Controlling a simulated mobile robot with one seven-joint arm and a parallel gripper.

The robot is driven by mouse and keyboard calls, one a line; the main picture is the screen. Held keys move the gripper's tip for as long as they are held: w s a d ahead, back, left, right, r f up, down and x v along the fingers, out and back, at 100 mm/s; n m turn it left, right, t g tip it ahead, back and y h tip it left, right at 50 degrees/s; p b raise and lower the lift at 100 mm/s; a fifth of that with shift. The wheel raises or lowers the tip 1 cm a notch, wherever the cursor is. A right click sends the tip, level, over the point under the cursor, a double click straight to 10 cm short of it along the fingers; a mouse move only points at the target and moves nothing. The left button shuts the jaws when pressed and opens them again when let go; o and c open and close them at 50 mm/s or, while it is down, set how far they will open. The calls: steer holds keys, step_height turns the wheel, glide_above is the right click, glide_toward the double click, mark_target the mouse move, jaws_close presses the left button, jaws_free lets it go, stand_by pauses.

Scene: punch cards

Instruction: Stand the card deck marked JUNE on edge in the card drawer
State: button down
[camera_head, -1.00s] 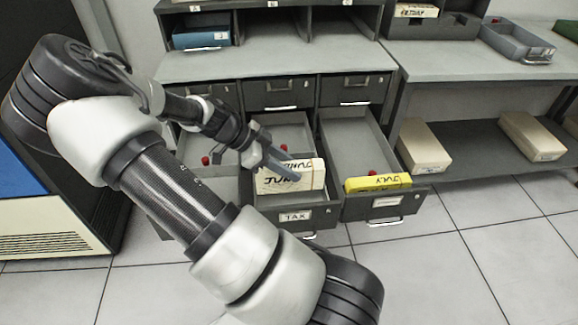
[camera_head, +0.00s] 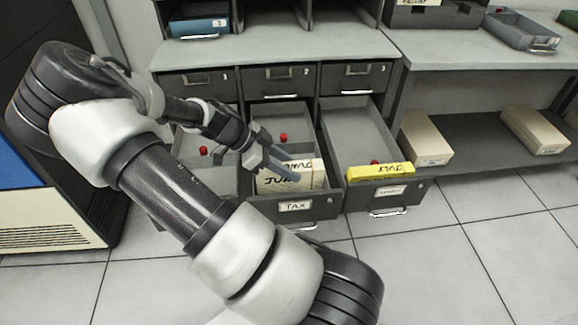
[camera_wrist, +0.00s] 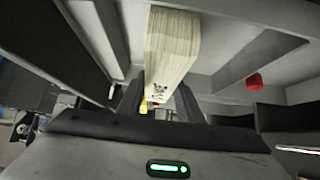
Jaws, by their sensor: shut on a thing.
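The cream card deck marked JUNE (camera_head: 312,172) stands on edge at the front of the open middle drawer (camera_head: 262,120), which is labelled TAX. Its lower part is hidden behind the drawer front. My gripper (camera_head: 283,167) reaches into the drawer from the left and is shut on the deck, covering part of its lettering. In the wrist view the deck (camera_wrist: 172,45) shows edge-on between the dark fingers, with drawer walls on both sides.
The open right drawer holds a yellow deck marked JULY (camera_head: 380,172) at its front. Red knobs show in the drawers, one at the middle drawer's right side (camera_head: 283,138). Cream boxes (camera_head: 424,140) lie on the low shelf at right. The floor in front is clear.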

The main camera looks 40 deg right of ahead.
steer(key=c, duration=1.2)
jaws_free()
steer(key=shift+o, duration=0.2)
steer(key=p+v, duration=0.4)
steer(key=v, duration=1.3)
steer(key=shift+a+r, duration=0.15)
steer(key=shift+r, duration=0.05)
